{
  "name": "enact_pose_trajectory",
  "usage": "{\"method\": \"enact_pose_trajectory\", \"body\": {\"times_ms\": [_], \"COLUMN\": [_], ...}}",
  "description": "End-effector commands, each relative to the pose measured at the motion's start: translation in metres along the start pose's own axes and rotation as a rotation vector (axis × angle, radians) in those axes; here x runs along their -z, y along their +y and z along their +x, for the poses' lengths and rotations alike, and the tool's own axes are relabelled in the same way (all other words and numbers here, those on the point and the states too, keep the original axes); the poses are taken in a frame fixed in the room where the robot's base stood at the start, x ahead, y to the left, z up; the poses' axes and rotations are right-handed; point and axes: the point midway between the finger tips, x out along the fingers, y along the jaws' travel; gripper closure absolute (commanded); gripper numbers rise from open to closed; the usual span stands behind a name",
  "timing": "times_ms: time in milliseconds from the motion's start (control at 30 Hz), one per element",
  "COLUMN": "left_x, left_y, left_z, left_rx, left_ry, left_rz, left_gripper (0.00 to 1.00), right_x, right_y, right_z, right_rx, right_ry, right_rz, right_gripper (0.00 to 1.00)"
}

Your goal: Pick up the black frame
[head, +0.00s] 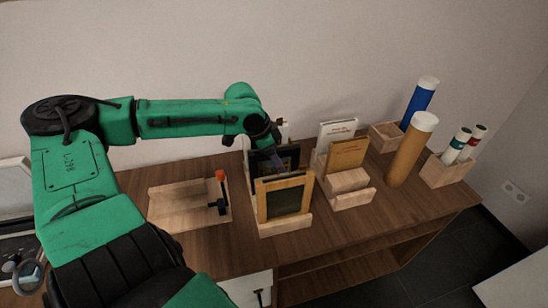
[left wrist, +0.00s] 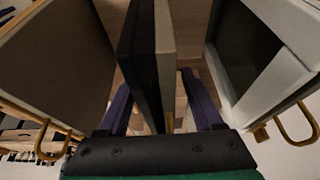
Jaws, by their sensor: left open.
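The black frame (head: 262,160) stands upright in a wooden rack on the table, behind a wooden frame (head: 284,201) that hides its lower part. My left gripper (head: 279,162) is over it in the head view, pointing down. In the left wrist view the black frame (left wrist: 139,65) is seen edge-on, with a beige layer beside it, between the two purple fingers of the open left gripper (left wrist: 160,105). Whether a finger touches it I cannot tell. My right gripper is not in view.
A white-edged frame (left wrist: 285,75) stands close on the right in the left wrist view. A book stand with an orange book (head: 346,155) is to the right, with a tan tube (head: 409,152) beyond it. A wooden board with a clamp (head: 185,204) lies left.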

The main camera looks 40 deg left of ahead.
Motion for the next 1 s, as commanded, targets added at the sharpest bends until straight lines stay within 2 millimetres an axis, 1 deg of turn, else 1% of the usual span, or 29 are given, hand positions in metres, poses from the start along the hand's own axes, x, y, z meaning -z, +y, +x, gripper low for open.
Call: {"method": "enact_pose_trajectory", "body": {"times_ms": [100, 167, 200, 267, 300, 1000], "left_x": [0.0001, 0.0001, 0.0001, 0.0000, 0.0000, -0.0001], "left_y": [0.0004, 0.0004, 0.0004, 0.0003, 0.0003, 0.0002], "left_z": [-0.0007, -0.0008, -0.0008, -0.0008, -0.0008, -0.0008], "left_rx": [-0.001, -0.001, -0.001, -0.001, -0.001, -0.001], "left_ry": [0.000, -0.001, -0.001, -0.001, -0.001, -0.001], "left_rz": [0.000, 0.000, 0.000, 0.000, 0.000, 0.000], "left_gripper": [0.32, 0.55, 0.71, 0.94, 1.00, 1.00], "right_x": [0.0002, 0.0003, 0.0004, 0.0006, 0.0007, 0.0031], "right_y": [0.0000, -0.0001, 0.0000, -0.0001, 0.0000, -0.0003], "right_z": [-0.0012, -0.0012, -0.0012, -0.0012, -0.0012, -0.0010], "right_rx": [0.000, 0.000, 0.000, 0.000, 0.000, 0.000], "right_ry": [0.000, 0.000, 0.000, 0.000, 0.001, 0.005], "right_rz": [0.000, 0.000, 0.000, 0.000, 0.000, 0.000], "right_gripper": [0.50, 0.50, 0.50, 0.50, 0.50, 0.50]}}
